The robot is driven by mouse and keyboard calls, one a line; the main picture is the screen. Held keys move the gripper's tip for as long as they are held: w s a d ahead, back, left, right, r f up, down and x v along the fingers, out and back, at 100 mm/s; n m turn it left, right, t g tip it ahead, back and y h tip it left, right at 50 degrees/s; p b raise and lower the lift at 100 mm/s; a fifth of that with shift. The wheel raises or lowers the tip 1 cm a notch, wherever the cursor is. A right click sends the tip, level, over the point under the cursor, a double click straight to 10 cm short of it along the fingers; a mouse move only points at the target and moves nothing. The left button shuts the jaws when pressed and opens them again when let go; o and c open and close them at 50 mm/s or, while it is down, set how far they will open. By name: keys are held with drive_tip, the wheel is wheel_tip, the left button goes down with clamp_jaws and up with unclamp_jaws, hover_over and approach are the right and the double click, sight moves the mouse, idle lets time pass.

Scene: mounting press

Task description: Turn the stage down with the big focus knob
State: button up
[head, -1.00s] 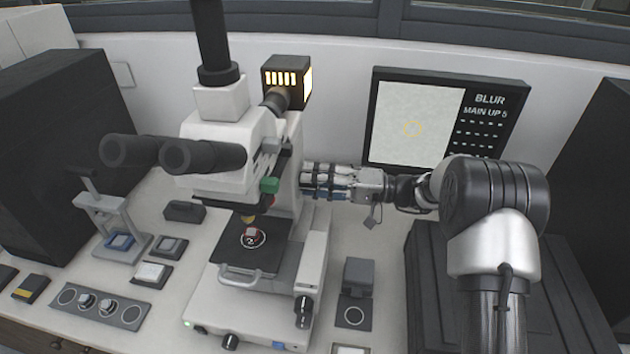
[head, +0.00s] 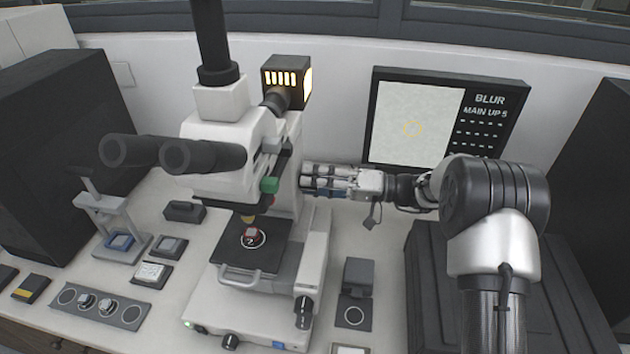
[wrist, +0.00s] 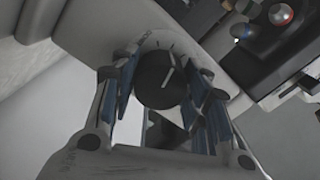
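The big focus knob (wrist: 160,80) is a dark round knob with a pale line on its face, and light tick marks ring it on the microscope body. My gripper (wrist: 162,78) has a finger on each side of the knob, very close to its rim; I cannot tell whether both pads touch it. In the head view my gripper (head: 308,178) reaches the microscope's right side, and the knob is hidden there. The dark stage (head: 262,262) carries a small red sample (head: 250,233) below the objective. The monitor (head: 418,120) reads BLUR and MAIN UP 5.
The microscope (head: 225,135) stands on the white bench, its eyepieces (head: 180,156) pointing left. A smaller knob (head: 303,306) is low on its right side. A grey block (head: 358,275) stands right of the base.

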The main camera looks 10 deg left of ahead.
drive_tip(key=o, duration=0.4)
drive_tip(key=d, duration=0.7)
drive_tip(key=shift+w+d, duration=0.25)
drive_tip(key=shift+w, duration=0.1)
